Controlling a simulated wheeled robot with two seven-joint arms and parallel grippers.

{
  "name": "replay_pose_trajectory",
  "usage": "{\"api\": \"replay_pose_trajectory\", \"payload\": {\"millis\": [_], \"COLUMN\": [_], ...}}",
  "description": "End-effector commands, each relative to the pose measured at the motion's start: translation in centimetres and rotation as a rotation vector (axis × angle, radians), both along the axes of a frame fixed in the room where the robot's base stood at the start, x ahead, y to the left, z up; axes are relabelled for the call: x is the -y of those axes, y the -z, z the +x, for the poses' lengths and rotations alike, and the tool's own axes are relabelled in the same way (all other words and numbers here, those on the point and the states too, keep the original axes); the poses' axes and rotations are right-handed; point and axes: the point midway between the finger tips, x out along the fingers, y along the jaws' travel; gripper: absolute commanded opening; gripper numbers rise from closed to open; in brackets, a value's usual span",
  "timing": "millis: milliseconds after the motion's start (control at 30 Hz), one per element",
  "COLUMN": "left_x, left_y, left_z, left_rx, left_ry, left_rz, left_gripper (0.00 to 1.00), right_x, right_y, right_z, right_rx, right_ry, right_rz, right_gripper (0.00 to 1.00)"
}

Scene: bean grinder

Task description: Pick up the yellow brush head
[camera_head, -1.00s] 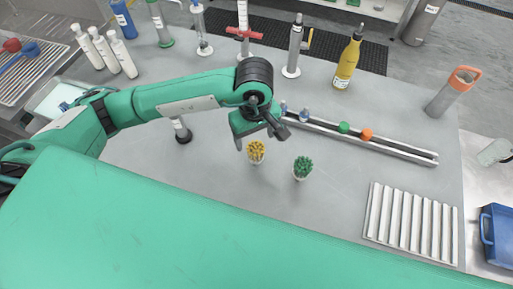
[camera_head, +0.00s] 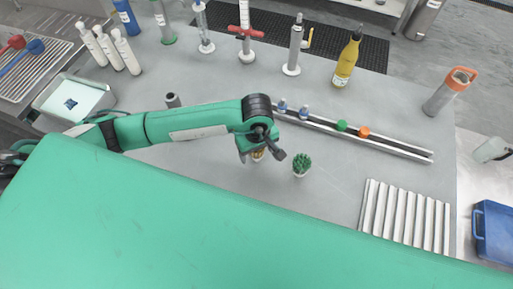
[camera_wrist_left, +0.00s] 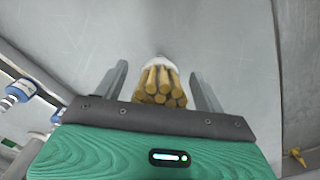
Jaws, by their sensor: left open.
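The yellow brush head (camera_head: 258,155) stands on the grey table, mostly hidden behind my left gripper in the head view. In the left wrist view it is a bundle of yellow-brown bristles (camera_wrist_left: 160,86) with a white base, lying between the two fingers. My left gripper (camera_head: 262,155) is open, with one finger on each side of the brush head (camera_wrist_left: 160,80) and small gaps visible. A green brush head (camera_head: 302,164) in a white base stands just to the right. My right gripper does not show.
A metal rail (camera_head: 390,145) with blue, green and orange pieces runs behind on the right. A ribbed white rack (camera_head: 405,215) lies at front right. Bottles and stands, including a yellow bottle (camera_head: 347,62), line the back. The table between the green brush head and the rack is clear.

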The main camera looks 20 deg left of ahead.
Motion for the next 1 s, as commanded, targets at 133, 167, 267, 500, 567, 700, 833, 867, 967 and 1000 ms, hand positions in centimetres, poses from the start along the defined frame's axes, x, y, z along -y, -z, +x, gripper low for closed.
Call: {"api": "replay_pose_trajectory", "payload": {"millis": [133,167,267,500,567,700,833,867,967,1000], "left_x": [0.0,0.0,0.0,0.0,0.0,0.0,0.0,0.0,0.0,0.0], "left_y": [0.0,0.0,0.0,-0.1,-0.1,-0.6,-1.9,-2.4,-4.4,-5.5], "left_z": [0.0,0.0,0.0,0.0,0.0,0.1,0.1,0.1,0.2,0.2], "left_rx": [0.0,0.0,0.0,0.0,0.0,0.001,0.004,0.004,0.006,0.007], "left_ry": [0.0,0.0,0.0,0.0,0.0,0.0,0.001,0.001,0.001,0.003], "left_rz": [0.0,0.0,0.0,0.0,0.0,-0.001,-0.001,-0.001,-0.002,-0.002], "left_gripper": [0.55,0.49,0.3,0.23,0.23,0.23,0.23,0.23,0.23,0.23], "right_x": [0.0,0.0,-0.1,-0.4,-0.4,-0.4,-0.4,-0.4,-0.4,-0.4], "right_y": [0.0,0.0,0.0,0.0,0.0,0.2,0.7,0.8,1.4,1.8], "right_z": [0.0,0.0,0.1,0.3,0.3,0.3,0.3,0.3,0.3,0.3], "right_rx": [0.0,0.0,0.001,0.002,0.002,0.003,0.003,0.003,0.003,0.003], "right_ry": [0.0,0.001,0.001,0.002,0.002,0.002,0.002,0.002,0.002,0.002], "right_rz": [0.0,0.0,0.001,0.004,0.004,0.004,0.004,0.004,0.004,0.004], "right_gripper": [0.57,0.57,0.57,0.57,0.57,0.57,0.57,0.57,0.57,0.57]}}
